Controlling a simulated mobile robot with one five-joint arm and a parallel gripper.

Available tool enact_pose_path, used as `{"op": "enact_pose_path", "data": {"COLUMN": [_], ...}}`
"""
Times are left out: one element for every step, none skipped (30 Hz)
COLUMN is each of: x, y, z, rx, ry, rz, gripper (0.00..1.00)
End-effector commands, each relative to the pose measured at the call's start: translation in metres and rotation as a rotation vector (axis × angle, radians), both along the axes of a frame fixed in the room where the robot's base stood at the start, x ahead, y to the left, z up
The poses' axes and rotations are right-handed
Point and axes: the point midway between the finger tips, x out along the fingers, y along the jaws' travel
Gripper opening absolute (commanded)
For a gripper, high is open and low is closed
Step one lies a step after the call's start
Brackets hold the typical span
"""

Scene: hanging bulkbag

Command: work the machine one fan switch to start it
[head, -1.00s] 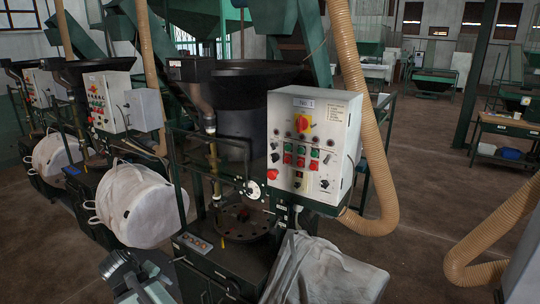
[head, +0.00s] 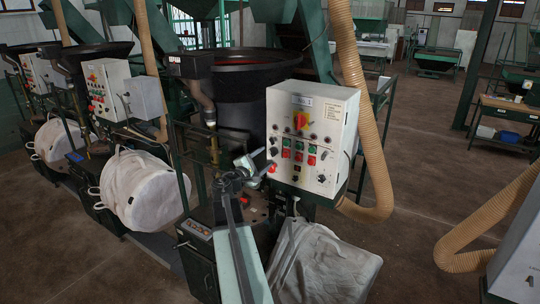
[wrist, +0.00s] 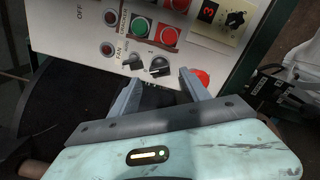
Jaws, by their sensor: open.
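The machine one control box (head: 312,135) is grey-white, with a red-and-yellow main switch and rows of green and red buttons. In the wrist view a FAN label is printed beside a small black rotary switch (wrist: 133,62). A second black rotary switch (wrist: 160,67) sits just to its right, and a red button (wrist: 202,77) is partly behind the right finger. My gripper (wrist: 163,84) is open and empty, its two fingers pointing at the panel just below the switches. In the head view my gripper (head: 262,166) is at the box's lower left edge; any contact is unclear.
A white bulk bag (head: 138,190) hangs at the left, and a grey one (head: 322,262) is below the box. A tan hose (head: 372,150) runs down right of the box. A black hopper (head: 250,80) stands behind.

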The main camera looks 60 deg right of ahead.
Motion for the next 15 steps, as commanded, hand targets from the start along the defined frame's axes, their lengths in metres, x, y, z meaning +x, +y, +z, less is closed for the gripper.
{"op": "enact_pose_path", "data": {"x": [0.001,0.001,0.001,0.001,0.001,0.000,0.000,0.000,-0.001,-0.001,-0.001,-0.001,-0.001,-0.001,-0.001], "y": [-0.013,-0.019,-0.026,-0.031,-0.035,-0.039,-0.041,-0.043,-0.043,-0.043,-0.043,-0.043,-0.043,-0.043,-0.043], "z": [0.000,0.000,0.000,0.000,0.000,0.000,0.000,0.000,0.000,0.000,0.000,0.000,0.000,0.000,0.000], "rx": [0.001,0.000,0.001,0.000,0.001,0.001,0.001,0.001,0.001,0.001,0.000,0.001,0.001,0.001,0.001], "ry": [0.000,-0.001,-0.001,-0.001,-0.001,-0.001,-0.001,-0.001,-0.001,-0.001,-0.001,-0.002,-0.002,-0.002,-0.002], "rz": [-0.003,-0.004,-0.003,-0.001,-0.003,-0.003,-0.003,-0.003,-0.002,-0.002,-0.001,-0.002,-0.002,-0.002,-0.002], "gripper": [0.55,0.55,0.55,0.55,0.55,0.55,0.55,0.55,0.55,0.55,0.55,0.55,0.55,0.55,0.46]}}
